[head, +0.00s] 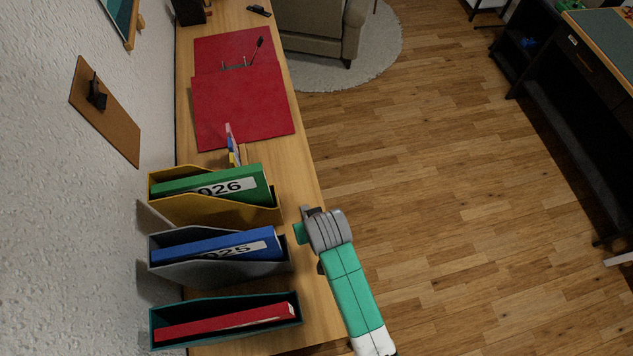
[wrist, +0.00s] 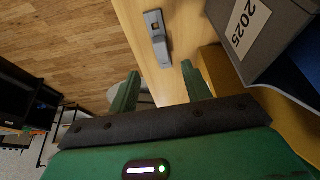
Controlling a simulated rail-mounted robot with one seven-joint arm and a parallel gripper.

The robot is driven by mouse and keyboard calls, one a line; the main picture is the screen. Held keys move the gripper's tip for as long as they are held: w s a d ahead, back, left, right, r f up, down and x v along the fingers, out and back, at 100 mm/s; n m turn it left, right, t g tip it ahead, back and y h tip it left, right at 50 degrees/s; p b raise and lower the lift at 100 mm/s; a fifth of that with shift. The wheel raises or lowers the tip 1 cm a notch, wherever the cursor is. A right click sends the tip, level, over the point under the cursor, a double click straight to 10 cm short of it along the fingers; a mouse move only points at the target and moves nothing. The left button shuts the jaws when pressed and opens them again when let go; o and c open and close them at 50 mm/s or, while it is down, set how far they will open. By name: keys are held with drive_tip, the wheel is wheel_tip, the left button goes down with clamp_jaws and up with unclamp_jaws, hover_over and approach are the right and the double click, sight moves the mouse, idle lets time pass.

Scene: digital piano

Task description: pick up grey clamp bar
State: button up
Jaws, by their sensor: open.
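The grey clamp bar (wrist: 157,38) lies on the wooden shelf in the wrist view, near the shelf's open edge. The bar appears beyond the fingertips, roughly in line with the gap. In the head view my gripper (head: 300,233) is at the shelf's right edge, beside the file holders, partly hidden by my wrist. I cannot clearly make out the clamp bar there.
A yellow holder (head: 165,208) with a green binder, a grey holder (head: 170,272) with a blue binder and a teal holder (head: 165,335) with a red binder stand left of my gripper. An open red folder (head: 240,105) lies farther back. The floor (head: 440,180) on the right is clear.

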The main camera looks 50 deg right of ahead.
drive_tip(key=shift+w+d+f, duration=0.3)
drive_tip(key=shift+w+f, duration=0.15)
drive_tip(key=shift+f, duration=0.15)
drive_tip(key=shift+w+d+f, duration=0.25)
drive_tip(key=shift+w+f, duration=0.15)
drive_tip(key=shift+f, duration=0.15)
drive_tip(key=x, duration=0.3)
drive_tip(key=b+x, duration=0.1)
drive_tip(key=shift+s+a+f, duration=0.15)
drive_tip(key=shift+a+f, duration=0.15)
drive_tip(key=shift+f, duration=0.15)
drive_tip(key=shift+d+f, duration=0.1)
drive_tip(key=shift+f, duration=0.1)
clamp_jaws()
drive_tip(key=shift+r, duration=0.1)
